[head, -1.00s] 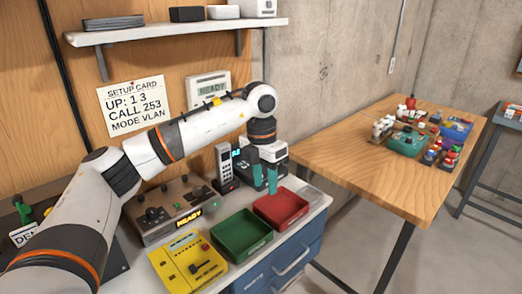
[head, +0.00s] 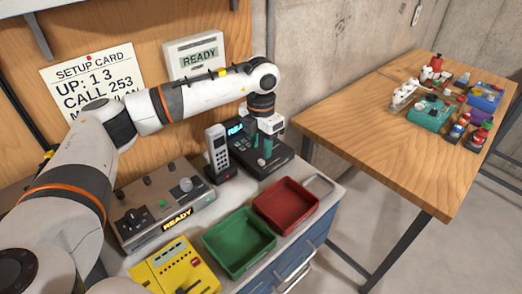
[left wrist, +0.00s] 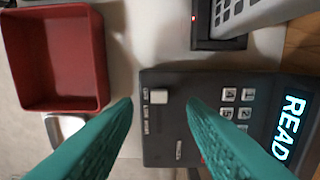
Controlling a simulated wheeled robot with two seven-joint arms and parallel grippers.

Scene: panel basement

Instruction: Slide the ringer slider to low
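The black desk phone (head: 283,160) stands on the workbench, partly hidden by my left arm in the head view. In the left wrist view the phone body (left wrist: 165,155) fills the lower middle. Its ringer slider, a small pale square knob (left wrist: 159,96), sits beside a row of small labels too blurred to read surely; the knob is at the row's upper end in this view. My left gripper (left wrist: 160,101) is open, its teal fingers one on each side of the knob with gaps. In the head view the gripper (head: 261,150) points down over the phone. My right gripper is not in view.
A cordless handset (head: 217,150) stands in its cradle left of the phone. A red tray (head: 312,206) and a green tray (head: 236,277) lie in front. A grey control box (head: 150,215) is at left. The wooden table (head: 385,150) is at right.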

